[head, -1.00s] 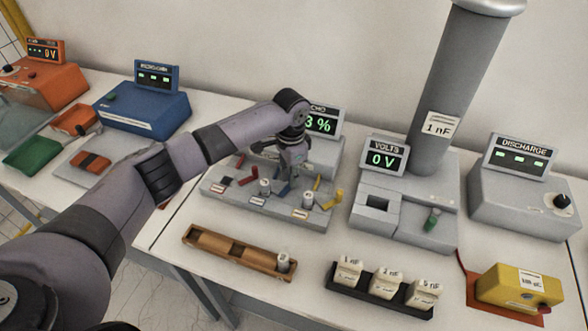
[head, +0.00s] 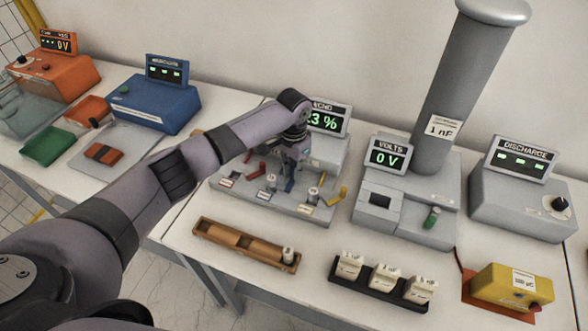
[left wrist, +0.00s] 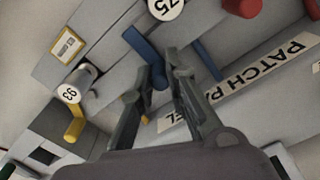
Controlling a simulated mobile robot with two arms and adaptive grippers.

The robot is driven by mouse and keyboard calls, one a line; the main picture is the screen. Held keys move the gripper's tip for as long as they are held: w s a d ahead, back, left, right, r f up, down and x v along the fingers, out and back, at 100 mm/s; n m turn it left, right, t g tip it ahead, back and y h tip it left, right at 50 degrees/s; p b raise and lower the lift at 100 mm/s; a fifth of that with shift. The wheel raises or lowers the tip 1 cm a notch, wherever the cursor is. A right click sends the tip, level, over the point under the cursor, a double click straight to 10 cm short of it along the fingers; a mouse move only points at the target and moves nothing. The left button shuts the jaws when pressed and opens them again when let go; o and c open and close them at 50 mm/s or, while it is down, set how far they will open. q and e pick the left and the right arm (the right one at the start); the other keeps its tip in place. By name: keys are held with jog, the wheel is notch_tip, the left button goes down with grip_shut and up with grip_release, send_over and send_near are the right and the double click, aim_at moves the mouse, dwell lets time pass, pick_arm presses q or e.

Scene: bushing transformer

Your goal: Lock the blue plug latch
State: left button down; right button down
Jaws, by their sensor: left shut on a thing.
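The grey patch panel (head: 240,200) stands on the table, with red, blue and yellow latch levers and white plugs. The blue latch lever (head: 289,185) is just below my left gripper (head: 289,168) in the head view. In the left wrist view the blue lever (left wrist: 143,46) runs down between the fingertips of my left gripper (left wrist: 162,72), which is shut on it. A second blue bar (left wrist: 207,60) lies right of the fingers. The yellow lever (left wrist: 75,124) is beside the plug marked 93 (left wrist: 72,92). The plug marked 75 (left wrist: 165,7) and red lever (left wrist: 242,6) are at the top.
A wooden tray (head: 225,247) with one plug and a black rack (head: 365,284) of white blocks lie in front. The grey volts unit (head: 400,210) stands right of the panel. A yellow box (head: 500,290) is at the far right. Bare table lies between them.

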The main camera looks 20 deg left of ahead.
pick_arm(q)
jog(key=c, duration=1.6)
grip_release()
jog(key=shift+o, duration=0.2)
notch_tip(320, 180, up, 12)
jog(key=shift+a, duration=0.1)
